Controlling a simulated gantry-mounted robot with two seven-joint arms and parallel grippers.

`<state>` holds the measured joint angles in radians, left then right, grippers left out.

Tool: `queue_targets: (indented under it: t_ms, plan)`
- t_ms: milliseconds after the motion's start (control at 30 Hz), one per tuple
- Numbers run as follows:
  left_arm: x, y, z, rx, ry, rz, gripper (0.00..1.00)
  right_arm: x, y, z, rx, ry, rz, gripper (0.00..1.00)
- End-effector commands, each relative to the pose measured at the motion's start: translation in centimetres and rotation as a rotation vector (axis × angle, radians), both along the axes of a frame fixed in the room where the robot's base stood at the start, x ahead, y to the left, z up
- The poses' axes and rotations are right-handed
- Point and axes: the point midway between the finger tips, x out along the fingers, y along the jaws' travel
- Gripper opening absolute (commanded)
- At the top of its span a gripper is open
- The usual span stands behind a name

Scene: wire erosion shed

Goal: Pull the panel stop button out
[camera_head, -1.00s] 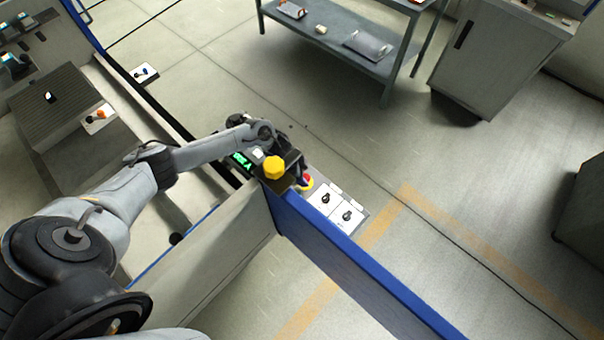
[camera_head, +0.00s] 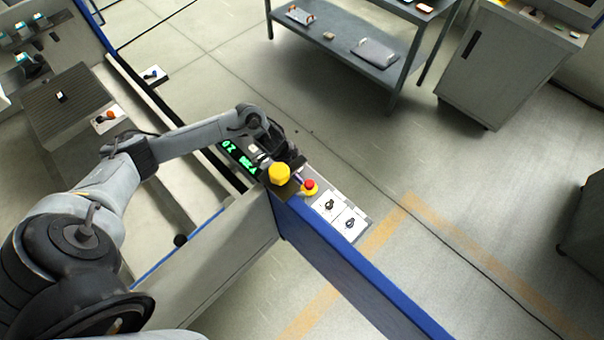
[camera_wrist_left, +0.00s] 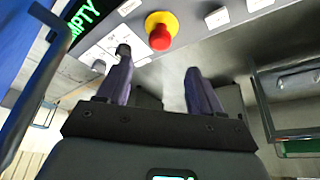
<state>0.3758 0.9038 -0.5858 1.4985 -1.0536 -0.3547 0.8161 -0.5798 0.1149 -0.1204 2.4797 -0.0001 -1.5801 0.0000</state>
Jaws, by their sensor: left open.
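The panel stop button (camera_head: 310,185) is a red mushroom head on a yellow round base, on the control panel at the top of the blue-edged wall. It also shows in the left wrist view (camera_wrist_left: 160,36), beyond the fingertips and roughly between them. My left gripper (camera_wrist_left: 157,62) is open and empty, with its two dark purple-grey fingers pointing toward the panel and apart from the button. In the head view my left gripper (camera_head: 296,174) is close beside the button, partly hidden by a yellow knob-like part. My right gripper is not in view.
A green-lit display (camera_head: 240,158) lies left of the button. Two white plates with black rotary switches (camera_head: 329,205) lie to its right. The yellow knob-like part (camera_head: 279,174) stands close to the gripper. A grey shelf table (camera_head: 345,48) stands farther back on open floor.

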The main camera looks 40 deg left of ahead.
Motion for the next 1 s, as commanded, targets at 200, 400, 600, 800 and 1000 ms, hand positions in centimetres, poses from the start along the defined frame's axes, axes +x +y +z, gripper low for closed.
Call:
queue_targets:
  t_ms: [200, 400, 600, 800, 1000]
  plan:
    - [-0.5, 0.5, 1.7, 0.000, 0.000, 0.001, 0.66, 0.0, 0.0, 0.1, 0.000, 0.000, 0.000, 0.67]
    - [-0.6, 0.6, 2.0, 0.000, 0.001, 0.000, 0.66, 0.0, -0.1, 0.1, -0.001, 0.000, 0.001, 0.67]
    - [-0.6, 0.6, 2.0, -0.001, 0.001, 0.000, 0.66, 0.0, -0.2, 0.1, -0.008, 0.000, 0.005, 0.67]
    - [-0.6, 0.6, 2.6, -0.001, 0.001, 0.000, 0.66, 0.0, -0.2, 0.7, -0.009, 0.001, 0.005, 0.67]
    - [-0.6, 0.6, 5.7, 0.000, 0.000, 0.000, 0.66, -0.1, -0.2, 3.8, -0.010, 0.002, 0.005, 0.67]
